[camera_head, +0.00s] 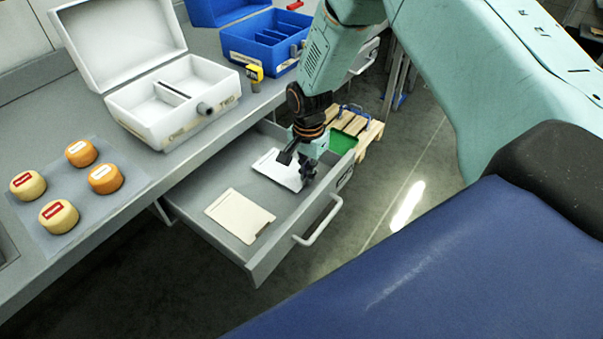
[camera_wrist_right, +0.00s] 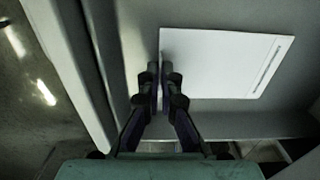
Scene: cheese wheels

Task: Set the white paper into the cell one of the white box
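The white paper (camera_head: 272,167) is at the far end of the open drawer (camera_head: 207,232). In the right wrist view the white paper (camera_wrist_right: 225,62) is a flat sheet with a thin printed line near its right edge. My right gripper (camera_head: 297,172) is at the paper's right end. In the wrist view its fingertips (camera_wrist_right: 160,72) are nearly together, with the paper's left edge between them. The white box (camera_head: 150,137) stands open on the counter, with a divider between its cells. One front label seems to read TWO; the other is unclear. My left gripper is out of view.
A cream sheet (camera_head: 240,215) lies nearer in the drawer. The drawer handle (camera_head: 318,222) sticks out in front. Several cheese wheels (camera_head: 59,216) sit on a grey mat (camera_head: 125,190) left of the box. A yellow item (camera_head: 254,73) and a blue box (camera_head: 262,42) stand beyond the white box.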

